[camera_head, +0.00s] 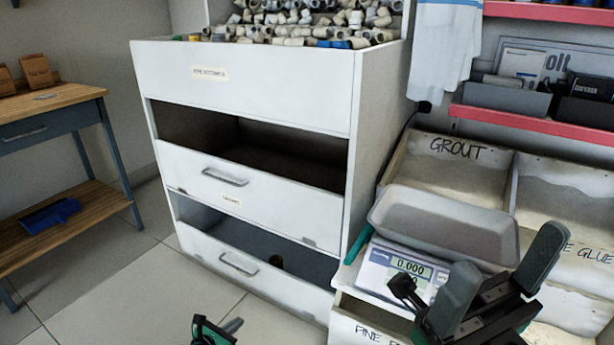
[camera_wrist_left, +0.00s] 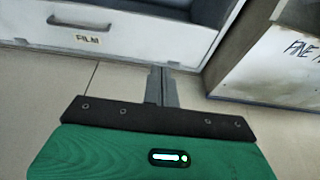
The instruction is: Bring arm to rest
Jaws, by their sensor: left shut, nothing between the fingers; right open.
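My left gripper (camera_head: 232,326) shows only in part at the bottom edge of the head view, low in front of the white drawer cabinet. In the left wrist view its fingers (camera_wrist_left: 161,72) are together and empty, pointing toward the base of a white drawer front (camera_wrist_left: 130,33). My right gripper (camera_head: 506,254) is at the lower right of the head view. Its two dark fingers are spread wide and hold nothing. It is in front of the scale and the grey tray.
The white cabinet (camera_head: 352,140) has two drawers (camera_head: 250,190) pulled open, with pipe fittings (camera_head: 290,22) on top. A grey tray (camera_head: 445,222) sits on the scale (camera_head: 375,270), which reads 0.000. Bins (camera_head: 450,150) stand behind. A wooden workbench (camera_head: 55,103) is at left; floor between is clear.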

